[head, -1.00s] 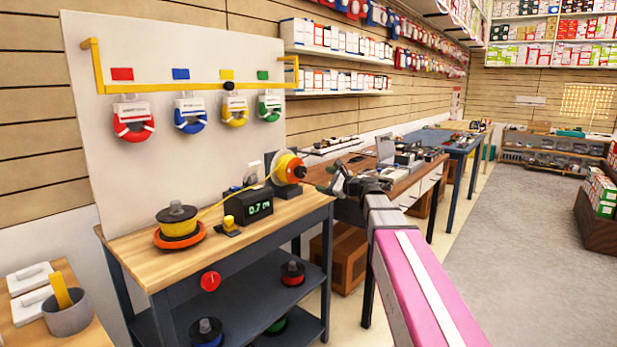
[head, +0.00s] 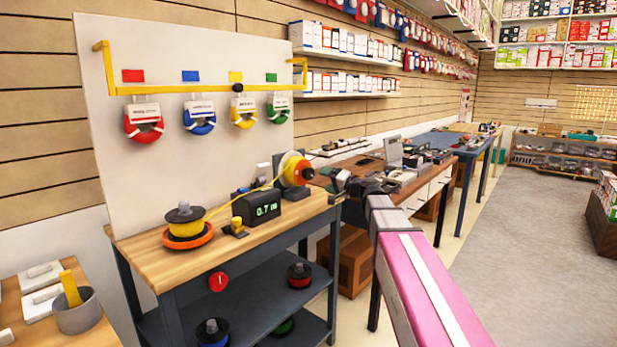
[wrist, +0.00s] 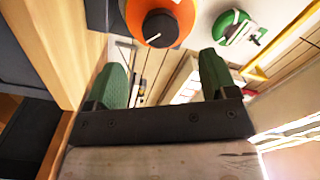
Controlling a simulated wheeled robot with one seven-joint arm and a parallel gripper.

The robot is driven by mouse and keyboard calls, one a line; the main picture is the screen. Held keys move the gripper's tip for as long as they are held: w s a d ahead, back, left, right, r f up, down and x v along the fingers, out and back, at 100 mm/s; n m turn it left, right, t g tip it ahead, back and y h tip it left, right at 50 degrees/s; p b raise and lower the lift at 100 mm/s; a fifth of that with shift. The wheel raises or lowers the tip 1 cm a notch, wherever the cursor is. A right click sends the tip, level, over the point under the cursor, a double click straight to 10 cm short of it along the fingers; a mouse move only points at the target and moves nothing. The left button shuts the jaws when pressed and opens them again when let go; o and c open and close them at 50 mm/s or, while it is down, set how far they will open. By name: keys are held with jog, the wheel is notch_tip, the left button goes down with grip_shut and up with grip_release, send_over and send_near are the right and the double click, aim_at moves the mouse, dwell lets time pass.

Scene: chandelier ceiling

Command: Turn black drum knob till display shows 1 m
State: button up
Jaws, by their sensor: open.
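The drum (head: 292,168), orange with yellow wire, stands upright on its side at the right end of the wooden bench. Its black knob (head: 308,174) faces my gripper. The dark knob (wrist: 160,28) also shows at the top of the wrist view, with a pale line on it, in front of the orange drum face (wrist: 137,8). The black display box (head: 257,206) reads 0.7 m in green. My gripper (head: 337,184) is just right of the knob. In the wrist view my gripper (wrist: 162,78) has its green fingers wide apart, with nothing between them; the knob appears beyond the fingertips.
A yellow wire spool (head: 186,222) sits on an orange turntable at the bench's left, its wire running to the drum. A yellow-topped device (head: 236,227) stands before the display. A board with coloured coils (head: 200,117) rises behind. A brown table (head: 408,183) stands beyond.

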aim_at(310, 175)
jog(key=x, duration=0.9)
jog(key=shift+w+a, duration=0.25)
jog(key=shift+c, duration=0.4)
jog(key=c, duration=0.9)
